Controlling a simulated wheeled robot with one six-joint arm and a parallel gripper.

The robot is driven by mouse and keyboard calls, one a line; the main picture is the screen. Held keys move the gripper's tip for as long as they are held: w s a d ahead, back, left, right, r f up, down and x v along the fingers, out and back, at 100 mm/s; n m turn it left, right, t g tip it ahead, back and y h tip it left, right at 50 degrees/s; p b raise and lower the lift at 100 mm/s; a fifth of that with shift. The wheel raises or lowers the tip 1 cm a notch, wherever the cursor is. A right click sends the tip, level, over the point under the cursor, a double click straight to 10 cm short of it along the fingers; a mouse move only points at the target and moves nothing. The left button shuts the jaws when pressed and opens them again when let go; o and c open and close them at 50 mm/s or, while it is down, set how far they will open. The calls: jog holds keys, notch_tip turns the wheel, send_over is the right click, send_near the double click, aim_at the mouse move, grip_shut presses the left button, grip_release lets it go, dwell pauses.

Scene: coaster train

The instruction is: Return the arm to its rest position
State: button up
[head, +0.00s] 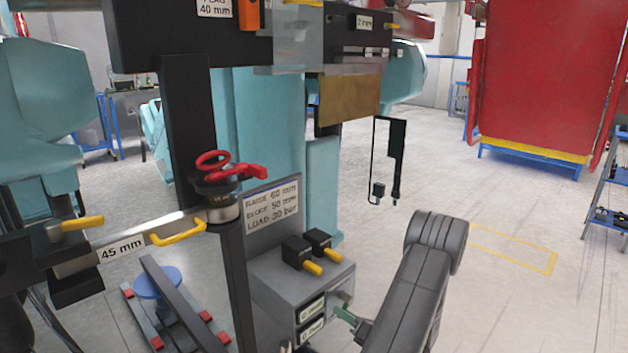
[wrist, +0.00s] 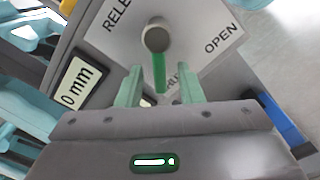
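My arm (head: 415,290), dark grey, reaches down from the right centre of the head view toward the front of a grey control box (head: 275,288). My gripper (wrist: 160,82) has two pale green fingers that stand apart in the wrist view, with nothing gripped between them. A green lever (wrist: 159,72) on a round grey hub (wrist: 156,36) points down toward the gap between the fingertips. The lever's plate (wrist: 195,35) reads "OPEN" and part of "RELE"; a lower word is partly hidden. In the head view the green fingertips (head: 346,314) show beside the box; the lever is not clear there.
Two black blocks with yellow handles (head: 312,268) top the box. A dark post (head: 235,270) with a red handle (head: 235,170) and a yellow-handled bar (head: 178,232) stand left. A black frame (head: 390,155) hangs above. Open floor (head: 530,300) lies right of my arm.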

jog(key=n, duration=0.1)
jog(key=n+b, duration=0.1)
jog(key=shift+w+d+f+n, duration=0.1)
jog(key=shift+d+f+n, duration=0.2)
jog(key=shift+d, duration=0.1)
